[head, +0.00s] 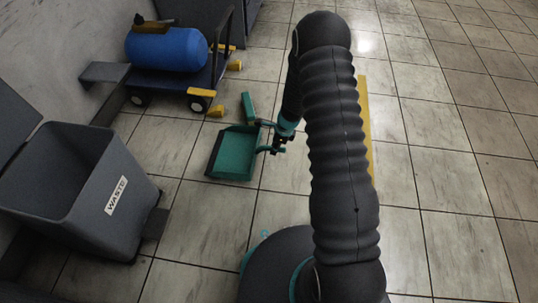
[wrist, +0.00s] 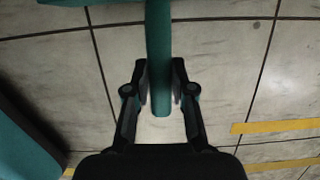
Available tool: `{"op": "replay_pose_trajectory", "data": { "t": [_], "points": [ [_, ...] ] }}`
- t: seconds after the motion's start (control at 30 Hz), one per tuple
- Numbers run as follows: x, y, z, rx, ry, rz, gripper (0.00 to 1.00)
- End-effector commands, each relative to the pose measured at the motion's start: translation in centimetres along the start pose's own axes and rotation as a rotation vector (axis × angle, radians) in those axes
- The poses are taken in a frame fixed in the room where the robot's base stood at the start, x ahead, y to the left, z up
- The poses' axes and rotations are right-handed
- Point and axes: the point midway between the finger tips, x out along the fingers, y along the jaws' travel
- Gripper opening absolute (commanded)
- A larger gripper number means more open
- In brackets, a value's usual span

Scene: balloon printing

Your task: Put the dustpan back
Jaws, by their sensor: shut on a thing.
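The teal dustpan (head: 233,153) shows left of my arm in the head view, with its tray open upward. I cannot tell whether it touches the floor or hangs just above it. My gripper (head: 272,148) is at its right side, partly hidden by my arm. In the wrist view, my gripper (wrist: 162,88) is shut on the dustpan's teal handle (wrist: 159,60), with one finger on each side. A strip of the dustpan crosses the top edge there. A separate-looking teal block (head: 248,107) shows just behind the dustpan.
A grey waste bin (head: 85,180) with an open lid stands at the left. A low cart (head: 170,80) carrying a blue tank (head: 167,49) stands at the back left. A yellow floor stripe (head: 367,125) runs beside my arm. The tiled floor at right is clear.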

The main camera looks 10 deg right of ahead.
Motion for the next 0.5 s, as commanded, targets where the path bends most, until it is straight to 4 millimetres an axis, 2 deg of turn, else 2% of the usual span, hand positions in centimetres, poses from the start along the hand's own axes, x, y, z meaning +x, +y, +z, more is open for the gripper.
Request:
{"op": "replay_pose_trajectory", "data": {
  "t": [0.2,0.37,0.5],
  "points": [
    [1.4,0.0,1.4,-0.001,0.0,-0.002,0.0],
    [2.4,0.0,1.2,0.0,0.0,-0.001,0.0],
    [4.4,0.1,0.7,0.0,0.0,0.001,0.0]
  ]
}}
